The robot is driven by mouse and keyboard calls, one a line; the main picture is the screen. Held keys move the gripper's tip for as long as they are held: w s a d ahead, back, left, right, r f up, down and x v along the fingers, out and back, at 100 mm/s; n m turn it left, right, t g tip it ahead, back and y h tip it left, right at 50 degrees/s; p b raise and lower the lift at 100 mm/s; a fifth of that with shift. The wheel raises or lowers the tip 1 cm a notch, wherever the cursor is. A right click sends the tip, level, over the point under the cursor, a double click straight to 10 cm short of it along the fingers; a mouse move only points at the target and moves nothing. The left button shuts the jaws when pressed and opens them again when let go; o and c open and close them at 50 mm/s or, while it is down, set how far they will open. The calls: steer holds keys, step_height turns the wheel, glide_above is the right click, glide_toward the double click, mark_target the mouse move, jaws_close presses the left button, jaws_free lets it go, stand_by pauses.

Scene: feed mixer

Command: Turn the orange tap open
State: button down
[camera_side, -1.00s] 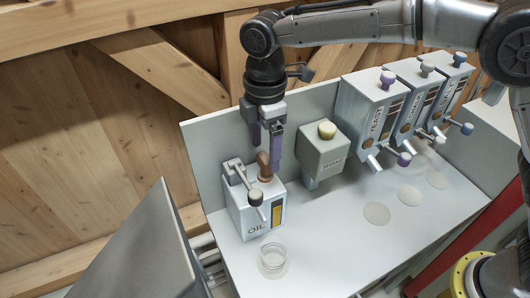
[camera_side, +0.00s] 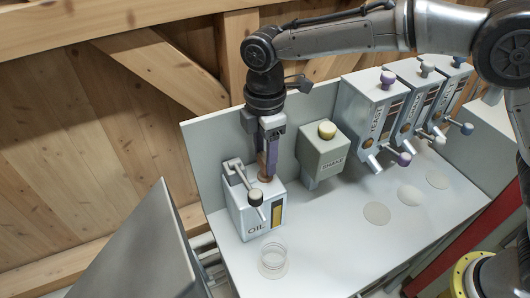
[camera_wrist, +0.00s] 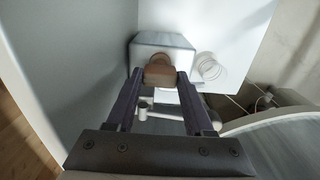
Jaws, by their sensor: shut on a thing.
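The orange tap (camera_side: 262,166) is a brownish-orange knob standing on top of the white oil box (camera_side: 245,218). In the side view my gripper (camera_side: 267,176) points straight down over it, and the purple fingers partly hide it. In the wrist view the tap (camera_wrist: 159,72) sits between the two fingertips (camera_wrist: 160,79), with one finger against each side. My gripper is shut on the tap. How far the tap is turned cannot be told.
A lever with a dark knob (camera_side: 256,198) sticks out at the oil box's front. A clear glass jar (camera_side: 273,261) stands before the box. The shake box (camera_side: 323,158) and several feed dispensers (camera_side: 369,117) stand to the right.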

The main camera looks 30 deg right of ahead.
steer(key=shift+m, duration=0.3)
steer(key=m, duration=0.9)
steer(key=shift+r, duration=0.1)
steer(key=m, duration=0.4)
steer(key=shift+m, duration=2.1)
steer(key=shift+c, duration=1.4)
jaws_free()
